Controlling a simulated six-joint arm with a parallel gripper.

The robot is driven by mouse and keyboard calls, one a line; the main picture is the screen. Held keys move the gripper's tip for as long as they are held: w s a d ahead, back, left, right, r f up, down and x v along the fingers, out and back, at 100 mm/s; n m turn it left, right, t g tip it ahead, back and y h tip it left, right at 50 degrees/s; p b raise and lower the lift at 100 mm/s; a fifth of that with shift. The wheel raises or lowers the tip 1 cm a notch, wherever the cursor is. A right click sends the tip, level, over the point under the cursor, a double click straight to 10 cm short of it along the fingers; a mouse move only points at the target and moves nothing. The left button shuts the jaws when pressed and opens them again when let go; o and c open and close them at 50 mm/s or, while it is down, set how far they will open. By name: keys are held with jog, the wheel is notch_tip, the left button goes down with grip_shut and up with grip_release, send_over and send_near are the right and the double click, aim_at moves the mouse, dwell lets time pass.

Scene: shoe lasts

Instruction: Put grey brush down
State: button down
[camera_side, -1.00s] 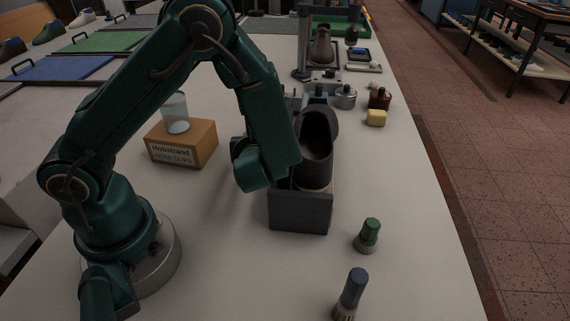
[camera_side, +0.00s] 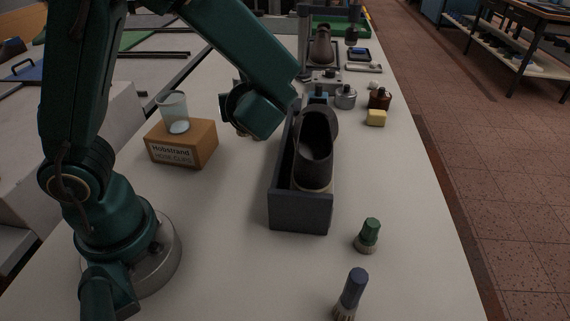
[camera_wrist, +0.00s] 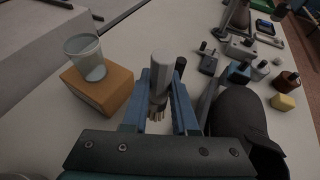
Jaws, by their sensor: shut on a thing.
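The grey brush (camera_wrist: 159,82) shows in the wrist view, with its pale grey handle and light bristles. My gripper (camera_wrist: 161,100) is shut on it, with one blue finger on each side. In the side view my gripper (camera_side: 241,112) is left of the dark shoe holder and beyond the wooden block, mostly hidden by my wrist. I cannot make out the brush there, nor tell whether its bristles touch the table. A blue brush (camera_side: 351,294) and a green brush (camera_side: 368,235) stand on the table at the front right.
The dark holder (camera_side: 300,213) carries a boot-like last (camera_side: 315,150). The wooden block (camera_side: 182,146) has a glass (camera_side: 173,110) on it. Bottles and a yellow block (camera_side: 376,118) stand behind on the right. The table between block and holder is clear.

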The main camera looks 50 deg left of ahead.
jog(key=s+d+f+n+g+h, duration=0.2)
jog(key=s+d+n+g+h, duration=0.15)
jog(key=s+n+g, duration=0.6)
jog(key=s+d+f+n+g+h, duration=0.25)
jog(key=s+n+g+h, duration=0.25)
jog(key=s+n+g, duration=0.4)
jog(key=w+d+r+n+t+h, duration=0.3)
jog(key=d+r+n+h, duration=0.1)
jog(key=d+n+h, duration=0.65)
jog(key=w+a+r+n+t+h, duration=0.2)
jog(key=w+a+n+t+h, duration=0.1)
jog(key=w+n+t+h, duration=0.3)
jog(key=shift+n+g, duration=0.35)
jog(key=shift+n, duration=0.15)
jog(key=shift+s+d+f, duration=0.6)
jog(key=shift+d+f, duration=1.2)
jog(key=shift+s+d+f, duration=0.6)
jog(key=shift+d+f, duration=1.15)
jog(key=shift+s+d+f, duration=0.6)
jog(key=shift+d+f, duration=1.2)
